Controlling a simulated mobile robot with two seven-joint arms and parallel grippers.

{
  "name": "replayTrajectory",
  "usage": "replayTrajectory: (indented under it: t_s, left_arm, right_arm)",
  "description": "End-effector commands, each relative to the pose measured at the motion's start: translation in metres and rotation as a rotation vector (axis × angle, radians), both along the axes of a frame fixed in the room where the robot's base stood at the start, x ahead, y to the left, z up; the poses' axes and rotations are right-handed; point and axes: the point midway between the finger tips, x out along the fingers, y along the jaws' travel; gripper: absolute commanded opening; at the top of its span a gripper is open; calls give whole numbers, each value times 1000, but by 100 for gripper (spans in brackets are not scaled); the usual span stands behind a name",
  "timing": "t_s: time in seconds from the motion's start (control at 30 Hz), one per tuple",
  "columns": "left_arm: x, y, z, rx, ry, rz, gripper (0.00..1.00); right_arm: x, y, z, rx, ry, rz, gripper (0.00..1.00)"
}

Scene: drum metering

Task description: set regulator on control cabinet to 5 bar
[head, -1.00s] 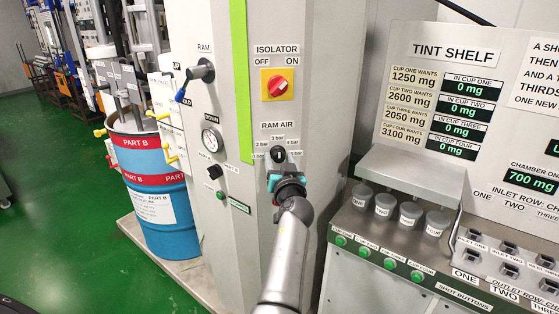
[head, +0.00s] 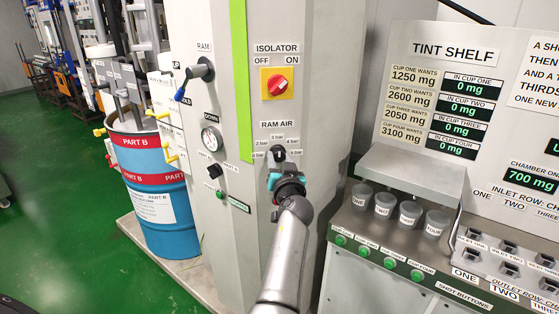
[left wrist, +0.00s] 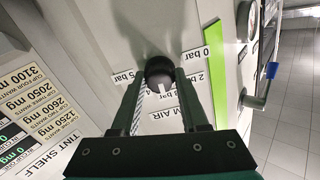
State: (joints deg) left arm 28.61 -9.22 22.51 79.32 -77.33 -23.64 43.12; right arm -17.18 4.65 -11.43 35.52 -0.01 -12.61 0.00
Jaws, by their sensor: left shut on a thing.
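The ram air regulator is a small dark round knob (head: 278,153) on the front of the grey control cabinet (head: 235,250), under the RAM AIR label. Bar labels ring it; 2, 3 and 5 bar are legible. My left gripper (head: 281,168) comes up from below and is shut on the knob. In the left wrist view the knob (left wrist: 160,70) sits between the two fingers (left wrist: 160,82). A pale mark on the knob faces the labels between 3 and 4 bar, but the fingers partly cover the dial. My right gripper is out of view.
Above the knob is the red isolator switch (head: 278,85). To its left are a pressure gauge (head: 211,139), a ram lever (head: 200,72) and a blue drum (head: 152,178). The tint shelf with cups (head: 384,204) stands at the right. Green floor is open at the left.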

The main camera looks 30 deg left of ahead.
Motion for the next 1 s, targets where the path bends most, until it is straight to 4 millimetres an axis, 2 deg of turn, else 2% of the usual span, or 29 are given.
replayTrajectory:
  t_s: [0.47,1.0]
  left_arm:
    - [0,1,2,291,242,-2,0]
    - [0,1,4,681,576,-1,0]
  right_arm:
    - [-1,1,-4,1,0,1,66]
    - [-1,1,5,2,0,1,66]
